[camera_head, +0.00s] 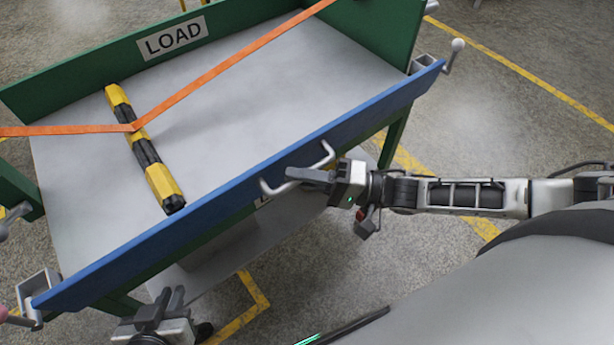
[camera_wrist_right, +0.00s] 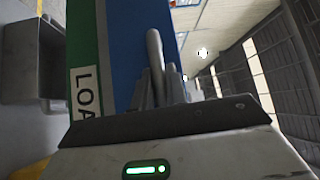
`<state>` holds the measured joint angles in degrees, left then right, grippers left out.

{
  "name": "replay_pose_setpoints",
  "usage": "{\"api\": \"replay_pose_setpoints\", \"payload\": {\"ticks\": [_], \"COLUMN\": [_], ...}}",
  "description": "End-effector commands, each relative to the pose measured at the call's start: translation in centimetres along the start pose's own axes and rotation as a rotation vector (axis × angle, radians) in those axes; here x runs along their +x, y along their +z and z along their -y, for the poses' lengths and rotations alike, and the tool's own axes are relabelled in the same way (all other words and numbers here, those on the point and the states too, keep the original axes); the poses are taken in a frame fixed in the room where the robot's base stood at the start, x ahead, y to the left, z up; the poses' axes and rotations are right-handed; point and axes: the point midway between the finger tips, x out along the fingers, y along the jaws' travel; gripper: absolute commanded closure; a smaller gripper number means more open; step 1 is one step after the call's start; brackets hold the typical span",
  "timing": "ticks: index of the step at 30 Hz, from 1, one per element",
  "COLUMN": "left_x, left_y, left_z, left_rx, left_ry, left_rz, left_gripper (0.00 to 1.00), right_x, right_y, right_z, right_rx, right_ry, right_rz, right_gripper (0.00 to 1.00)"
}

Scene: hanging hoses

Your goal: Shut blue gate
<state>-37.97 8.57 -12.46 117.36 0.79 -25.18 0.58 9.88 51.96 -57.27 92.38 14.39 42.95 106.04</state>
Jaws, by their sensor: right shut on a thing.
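The blue gate (camera_head: 225,185) is a long panel along the near edge of the green cart, with a pale bar handle (camera_head: 325,152) at its middle. It stands up along the edge; I cannot tell whether it is fully upright. My right gripper (camera_head: 300,176) is shut on the handle, partly hiding it. In the right wrist view the handle (camera_wrist_right: 155,55) rises between the fingers, with the blue panel (camera_wrist_right: 125,50) behind. My left gripper (camera_head: 168,298) is low at the left, apart from the gate, with its fingers seemingly spread and empty.
A latch bracket with a white-knobbed lever (camera_head: 453,55) is at the gate's right end; another bracket (camera_head: 38,289) is at the left end. A yellow-black bar (camera_head: 143,145) lies on the grey cart bed (camera_head: 260,110) under an orange strap (camera_head: 225,66).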

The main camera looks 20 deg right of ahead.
Motion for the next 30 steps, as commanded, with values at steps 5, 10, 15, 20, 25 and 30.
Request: {"api": "replay_pose_setpoints", "payload": {"ticks": [5, 10, 15, 20, 25, 30], "left_x": [-0.2, -0.2, -0.2, -0.2, -0.2, -0.2], "left_y": [-0.2, -0.3, -0.3, -0.3, -0.3, -0.2], "left_z": [0.1, 0.1, 0.1, 0.1, 0.1, 0.1], "left_rx": [-0.001, -0.001, 0.000, -0.001, -0.001, -0.002], "left_ry": [-0.002, -0.003, -0.004, -0.004, -0.004, -0.004], "left_rz": [0.000, -0.001, -0.002, -0.001, -0.001, 0.000], "left_gripper": [0.87, 0.87, 0.87, 0.87, 0.87, 0.87], "right_x": [0.8, 1.1, 1.3, 1.4, 1.4, 1.4], "right_y": [-0.8, -1.1, -1.3, -1.4, -1.5, -1.5], "right_z": [0.7, 0.8, 0.9, 0.9, 1.0, 1.0], "right_rx": [-0.007, -0.007, -0.007, -0.008, -0.010, -0.010], "right_ry": [-0.009, -0.008, -0.008, -0.009, -0.010, -0.011], "right_rz": [-0.001, -0.001, -0.001, -0.002, -0.003, -0.004], "right_gripper": [1.00, 1.00, 1.00, 1.00, 1.00, 0.64]}}
